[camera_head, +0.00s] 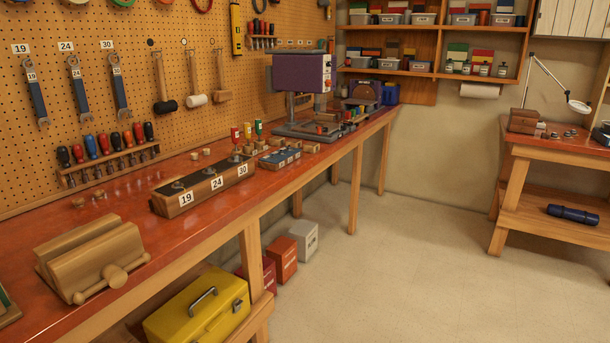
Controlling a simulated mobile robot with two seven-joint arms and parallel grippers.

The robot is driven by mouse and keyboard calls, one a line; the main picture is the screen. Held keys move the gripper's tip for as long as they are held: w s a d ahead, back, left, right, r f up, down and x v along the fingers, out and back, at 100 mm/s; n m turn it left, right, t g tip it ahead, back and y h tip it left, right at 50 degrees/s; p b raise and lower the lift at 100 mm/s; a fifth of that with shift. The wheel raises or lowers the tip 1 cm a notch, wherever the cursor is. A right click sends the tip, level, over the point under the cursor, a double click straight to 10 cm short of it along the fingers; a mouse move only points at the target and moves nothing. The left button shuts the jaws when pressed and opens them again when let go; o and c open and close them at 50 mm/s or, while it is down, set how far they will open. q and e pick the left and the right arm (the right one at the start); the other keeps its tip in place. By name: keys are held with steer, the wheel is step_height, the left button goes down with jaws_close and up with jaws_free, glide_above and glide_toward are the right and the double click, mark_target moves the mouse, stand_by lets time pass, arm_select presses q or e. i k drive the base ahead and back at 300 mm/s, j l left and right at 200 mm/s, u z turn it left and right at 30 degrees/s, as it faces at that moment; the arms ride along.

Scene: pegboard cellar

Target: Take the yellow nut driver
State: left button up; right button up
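Several small upright drivers with coloured handles stand in a wooden block on the red workbench, behind the long block marked 19, 24 and 30 (186,197). One handle is red (235,134), and another at the right end is green (258,127). The handle between them (247,131) is small, and I cannot tell for sure whether it is the yellow nut driver. A rack of drivers (110,165) on the pegboard holds several dark, red, blue and orange handles. Neither of my grippers is in view.
The workbench (110,222) runs along the pegboard wall. A wooden vise (92,262) stands at its near end and a purple drill press (301,75) farther back. A yellow toolbox (197,307) sits below. The floor (400,260) to the right is clear.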

mark_target(247, 127)
steer(key=i+l+u, duration=0.2)
steer(key=i, duration=0.25)
steer(key=i+l+u, duration=0.15)
steer(key=i+l, duration=0.2)
steer(key=i+l+u, duration=0.55)
steer(key=l, duration=0.15)
steer(key=l+u, duration=0.2)
steer(key=l, duration=0.15)
steer(key=i+l+u, duration=0.2)
steer(key=l, duration=0.15)
steer(key=k+l+u, duration=0.1)
steer(key=l+u, duration=0.15)
steer(key=l, duration=1)
